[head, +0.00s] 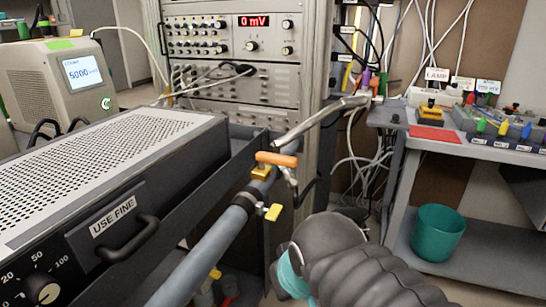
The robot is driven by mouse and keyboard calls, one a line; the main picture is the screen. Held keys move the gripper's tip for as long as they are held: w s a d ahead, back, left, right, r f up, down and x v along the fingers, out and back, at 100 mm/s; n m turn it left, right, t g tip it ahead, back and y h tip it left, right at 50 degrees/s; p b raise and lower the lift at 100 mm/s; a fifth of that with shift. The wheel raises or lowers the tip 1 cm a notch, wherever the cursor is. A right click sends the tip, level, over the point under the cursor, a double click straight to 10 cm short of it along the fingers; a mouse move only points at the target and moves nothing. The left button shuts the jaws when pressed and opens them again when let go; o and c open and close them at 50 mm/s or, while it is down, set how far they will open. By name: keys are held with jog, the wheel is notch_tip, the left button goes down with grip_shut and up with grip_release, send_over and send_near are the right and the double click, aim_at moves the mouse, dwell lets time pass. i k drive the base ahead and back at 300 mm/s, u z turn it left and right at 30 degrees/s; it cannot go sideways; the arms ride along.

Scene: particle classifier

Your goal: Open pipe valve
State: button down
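A blue-grey pipe (215,250) rises from the bottom centre toward the middle of the head view. An orange valve lever (277,159) sits on a brass fitting near its upper end and lies roughly crosswise to the pipe. A smaller yellow handle (272,212) is lower on the pipe. A dark rounded arm part with a teal band, likely mine, fills the bottom centre right. A small grey jointed piece shows just below the lever's right end. I cannot tell whether it is part of my gripper or touches the lever. No clear pair of fingertips shows.
A perforated box (95,175) marked "USE FINE" stands left of the pipe. A bare silver tube (322,118) runs up right from behind the lever. An instrument rack (232,55) stands behind. A grey bench (480,150) and a teal bucket (438,232) are at right.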

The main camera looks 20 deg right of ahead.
aim_at(263, 158)
jog(key=k, duration=0.5)
jog(key=u, duration=1.7)
jog(key=k, duration=1.1)
jog(key=z, duration=1.35)
jog(key=i, duration=0.5)
jog(key=u, duration=0.05)
